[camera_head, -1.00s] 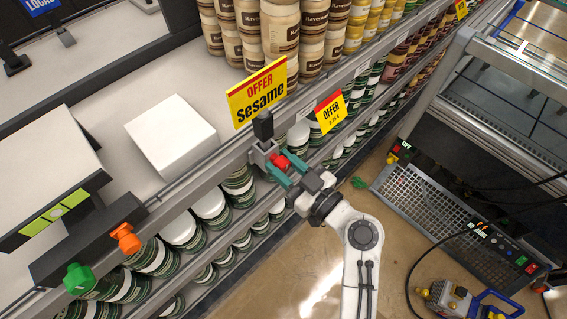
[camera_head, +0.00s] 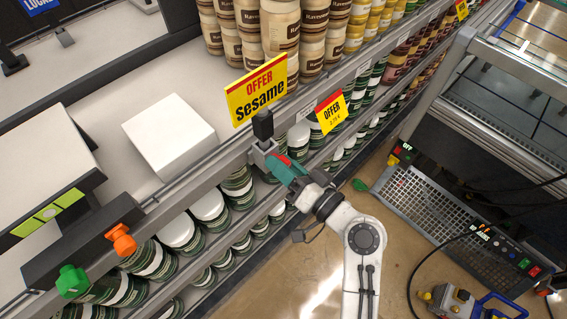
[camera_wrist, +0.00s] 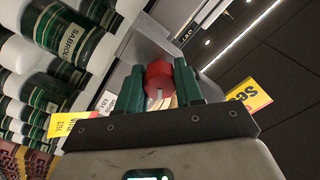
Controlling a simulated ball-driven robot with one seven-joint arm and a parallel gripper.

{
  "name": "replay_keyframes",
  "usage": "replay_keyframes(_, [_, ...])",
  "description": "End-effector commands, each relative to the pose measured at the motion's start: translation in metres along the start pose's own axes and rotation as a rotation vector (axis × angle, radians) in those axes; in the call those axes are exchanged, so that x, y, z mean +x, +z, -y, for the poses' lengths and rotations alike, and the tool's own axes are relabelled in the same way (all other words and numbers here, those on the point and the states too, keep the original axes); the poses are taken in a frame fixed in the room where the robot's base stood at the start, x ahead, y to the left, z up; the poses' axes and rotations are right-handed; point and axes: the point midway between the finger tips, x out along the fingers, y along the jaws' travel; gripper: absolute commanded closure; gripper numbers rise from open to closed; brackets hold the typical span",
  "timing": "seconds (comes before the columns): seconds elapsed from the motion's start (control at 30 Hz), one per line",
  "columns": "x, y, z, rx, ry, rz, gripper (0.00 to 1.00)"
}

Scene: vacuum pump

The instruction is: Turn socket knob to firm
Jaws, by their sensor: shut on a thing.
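The red socket knob (camera_wrist: 159,75) sits between the two teal fingers of my gripper (camera_wrist: 159,88) in the wrist view. My gripper is shut on it, with a finger on each side. In the head view the knob (camera_head: 284,160) is mostly hidden by my gripper (camera_head: 279,163). It is on the front of a small grey socket (camera_head: 258,154) with a black upright block (camera_head: 263,125) on top, at the shelf's edge. I see no readable mark for firm.
Shelves of jars run along the shelf edge, with an Offer Sesame sign (camera_head: 257,93) just behind the socket. An orange knob (camera_head: 121,239) and a green knob (camera_head: 72,281) stand at lower left. A white box (camera_head: 168,135) lies on the shelf top.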

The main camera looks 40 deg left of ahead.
Motion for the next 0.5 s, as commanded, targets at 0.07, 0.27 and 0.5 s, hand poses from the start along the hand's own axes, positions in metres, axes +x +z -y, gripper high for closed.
replay_keyframes(0.07, [-0.0005,-0.0010,0.0001,0.074,0.001,0.000,0.95])
replay_keyframes(0.27, [-0.0007,-0.0013,-0.0001,0.265,0.002,0.000,0.95])
replay_keyframes(0.5, [-0.0009,-0.0018,-0.0001,0.483,0.003,-0.001,0.95])
